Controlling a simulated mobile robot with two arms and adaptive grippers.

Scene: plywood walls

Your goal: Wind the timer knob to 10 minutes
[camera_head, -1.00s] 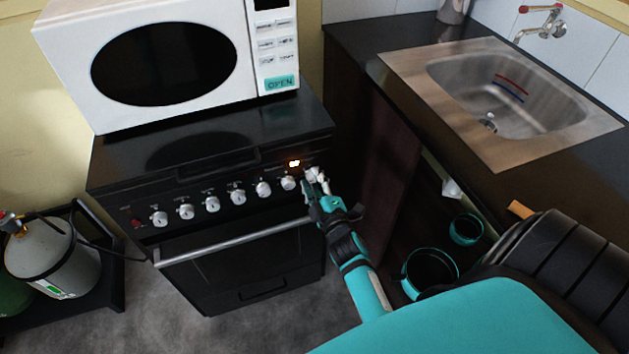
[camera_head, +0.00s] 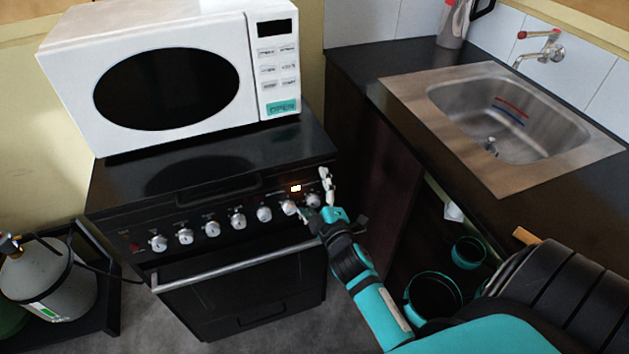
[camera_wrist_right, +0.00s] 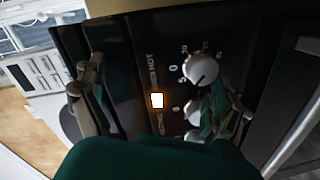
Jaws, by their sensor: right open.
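The timer knob (camera_wrist_right: 200,68) is a white round knob on the black stove panel, ringed by printed numbers in the right wrist view. In the head view it is the rightmost knob (camera_head: 313,200), between my fingers. My right gripper (camera_head: 316,195) is open at the right end of the panel, one finger up and right of this knob, the other below and left. In the wrist view my gripper (camera_wrist_right: 155,100) has its fingers spread, the right one beside the knob and partly covering the knob below it. I cannot tell whether a finger touches the knob. My left gripper is not in view.
A lit orange indicator (camera_head: 296,188) sits left of the timer knob. Several more knobs line the panel, above the oven handle (camera_head: 235,255). A white microwave (camera_head: 165,80) stands on the stove. A dark cabinet (camera_head: 385,190) and sink counter (camera_head: 400,95) stand to the right.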

